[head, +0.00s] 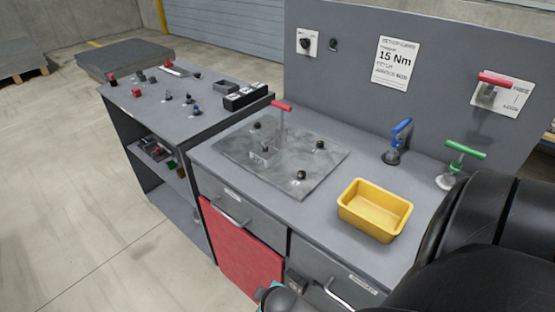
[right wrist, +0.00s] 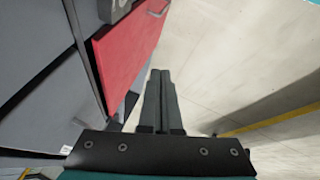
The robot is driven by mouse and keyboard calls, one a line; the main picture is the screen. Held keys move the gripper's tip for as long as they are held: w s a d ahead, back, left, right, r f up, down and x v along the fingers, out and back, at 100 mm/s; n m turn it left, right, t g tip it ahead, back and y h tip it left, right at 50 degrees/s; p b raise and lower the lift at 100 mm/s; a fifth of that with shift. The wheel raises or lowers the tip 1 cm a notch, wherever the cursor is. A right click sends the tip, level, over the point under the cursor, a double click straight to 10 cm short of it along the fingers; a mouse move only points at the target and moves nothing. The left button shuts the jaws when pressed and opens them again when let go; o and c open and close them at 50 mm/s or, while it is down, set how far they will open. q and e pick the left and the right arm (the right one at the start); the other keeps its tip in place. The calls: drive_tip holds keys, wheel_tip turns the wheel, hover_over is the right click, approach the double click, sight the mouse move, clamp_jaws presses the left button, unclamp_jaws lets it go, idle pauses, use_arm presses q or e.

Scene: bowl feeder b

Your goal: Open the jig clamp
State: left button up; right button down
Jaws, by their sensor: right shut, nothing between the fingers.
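An upright clamp with a red T-shaped handle (head: 281,106) rises at the plate's back edge. Whether it is clamped on anything is too small to tell. My right gripper (right wrist: 160,75) is shut and empty in the right wrist view, over the floor beside the red cabinet front (right wrist: 128,50), away from the clamp. My left gripper is not in view.
A yellow bin (head: 375,211), a blue-handled tool (head: 401,132) and a green-handled tool (head: 465,150) stand right of the plate. A red lever (head: 496,79) is on the back panel. Small parts lie on the left table (head: 140,98). My dark arm covers the lower right.

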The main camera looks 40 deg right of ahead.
use_arm(q)
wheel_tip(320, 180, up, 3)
drive_tip(key=p, duration=0.2)
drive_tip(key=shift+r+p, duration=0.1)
drive_tip(key=shift+p, duration=0.2)
use_arm(e)
drive_tip(key=w+d+r+n+t+h, duration=0.1)
drive_tip(key=w+d+r, duration=0.4)
drive_tip(key=r, duration=0.6)
drive_tip(key=w+d+r+n+t+h, duration=0.2)
drive_tip(key=w+d+r+t+h, duration=0.2)
drive_tip(key=r, duration=0.8)
drive_tip(key=w+d+r+n+t+h, duration=0.1)
drive_tip(key=w+d+r+t+h, duration=0.1)
drive_tip(key=w+d+r, duration=0.6)
wheel_tip(320, 180, up, 4)
drive_tip(key=shift+w+d+f+n+t+h, duration=0.15)
drive_tip(key=shift+w+d+n+t+h, duration=0.15)
drive_tip(key=shift+d+h, duration=0.45)
drive_tip(key=shift+d, duration=0.1)
